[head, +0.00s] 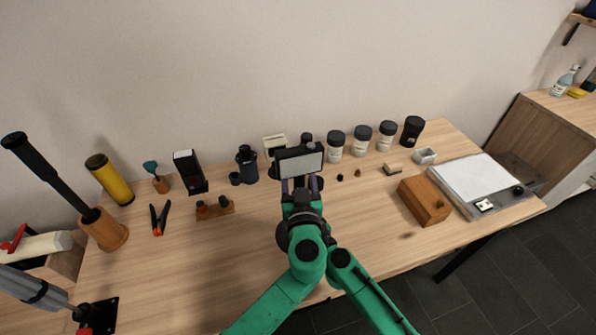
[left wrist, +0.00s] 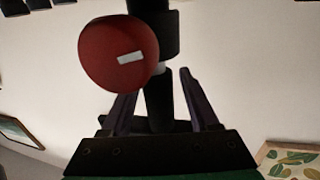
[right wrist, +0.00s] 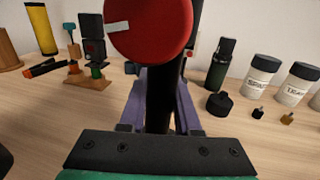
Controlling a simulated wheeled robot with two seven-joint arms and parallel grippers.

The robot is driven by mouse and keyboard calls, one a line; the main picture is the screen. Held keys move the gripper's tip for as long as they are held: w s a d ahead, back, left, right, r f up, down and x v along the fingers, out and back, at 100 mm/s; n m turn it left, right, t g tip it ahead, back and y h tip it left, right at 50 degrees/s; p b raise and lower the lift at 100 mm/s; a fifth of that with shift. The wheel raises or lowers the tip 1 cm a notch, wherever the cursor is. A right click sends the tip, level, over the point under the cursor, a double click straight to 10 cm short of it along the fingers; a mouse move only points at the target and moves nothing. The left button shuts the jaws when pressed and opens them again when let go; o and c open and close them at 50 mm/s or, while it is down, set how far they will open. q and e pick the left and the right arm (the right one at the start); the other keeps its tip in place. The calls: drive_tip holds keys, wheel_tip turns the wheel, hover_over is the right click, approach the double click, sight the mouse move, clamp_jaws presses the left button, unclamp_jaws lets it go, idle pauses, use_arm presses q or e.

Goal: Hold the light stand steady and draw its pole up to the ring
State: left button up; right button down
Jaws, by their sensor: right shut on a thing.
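The light stand's black pole runs between the fingers in both wrist views. Its dark-framed lamp panel (head: 300,162) faces up toward me in the head view. A red knob (left wrist: 118,54) with a white mark sits beside the pole's thicker collar; it also shows in the right wrist view (right wrist: 150,28). A pale band shows just by the collar in the left wrist view. My left gripper (left wrist: 158,95) is open around the thinner pole, with a gap beside it. My right gripper (right wrist: 163,95) is shut on the pole near the knob. My arms hide the stand's foot in the head view.
Jars (head: 361,140) stand along the back right. A wooden box (head: 425,200) and a white-topped tray (head: 474,180) are at the right. Pliers (head: 160,217), a yellow cylinder (head: 110,180) and a small wooden rack (head: 215,209) are at the left. The front-left tabletop is mostly clear.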

use_arm(q)
clamp_jaws()
idle(0.4)
drive_tip(key=shift+r, duration=0.1)
idle(0.8)
